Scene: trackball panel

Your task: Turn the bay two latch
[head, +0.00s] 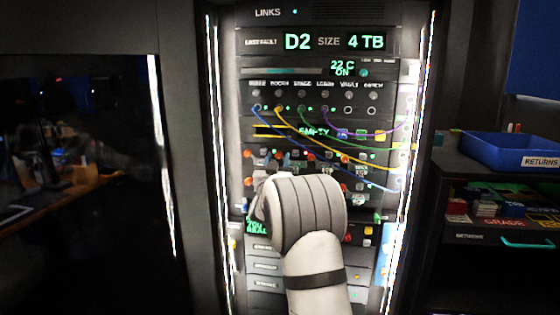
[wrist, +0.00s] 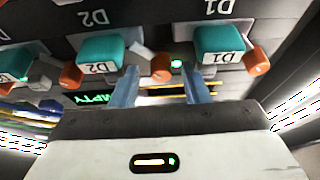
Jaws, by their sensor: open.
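In the wrist view, which looks upside down, a teal block (wrist: 100,50) sits under the D2 label and another teal block (wrist: 220,42) under the D1 label. An orange knob (wrist: 162,67) with a pale grey bar beside it lies between them; I cannot tell for certain which bay it belongs to. My gripper (wrist: 162,90) is open, its two blue-grey fingers on either side of that knob in the picture. Contact is not clear. In the head view my gripper (head: 262,198) is against the rack's middle, and my wrist hides much of the bay row.
More orange knobs flank the teal blocks, one left (wrist: 70,77) and one right (wrist: 257,60). Coloured cables (head: 345,155) hang across the rack above my wrist. A display (head: 298,41) reads D2. A blue returns tray (head: 512,150) stands on the right shelf.

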